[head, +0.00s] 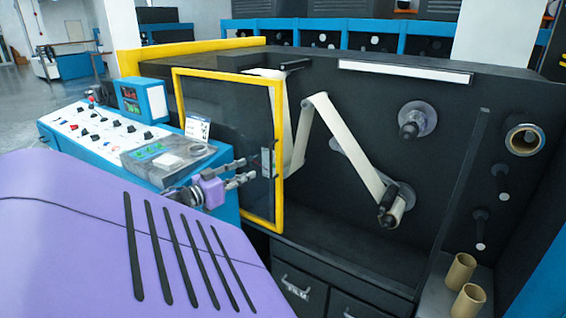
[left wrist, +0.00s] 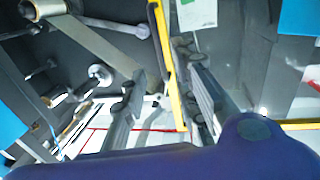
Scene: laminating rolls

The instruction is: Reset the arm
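My left gripper (head: 248,170) is in front of the yellow-framed clear door (head: 279,150) of the laminating machine, near the small handle plate (head: 266,162) on the door's right side. Its two fingers are apart, with nothing held between them. In the left wrist view the fingers of the left gripper (left wrist: 165,78) also stand apart, and the yellow door frame (left wrist: 161,38) shows in the gap beyond them. Whether a finger touches the door cannot be told. My right gripper is in neither view.
A control panel (head: 85,128) with knobs stands left of the door. Pale film (head: 345,145) runs to a lower roller (head: 393,208) inside the machine. A roll (head: 524,139) hangs at the right. Cardboard cores (head: 461,270) stand on a ledge. Open floor (head: 35,105) lies at the far left.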

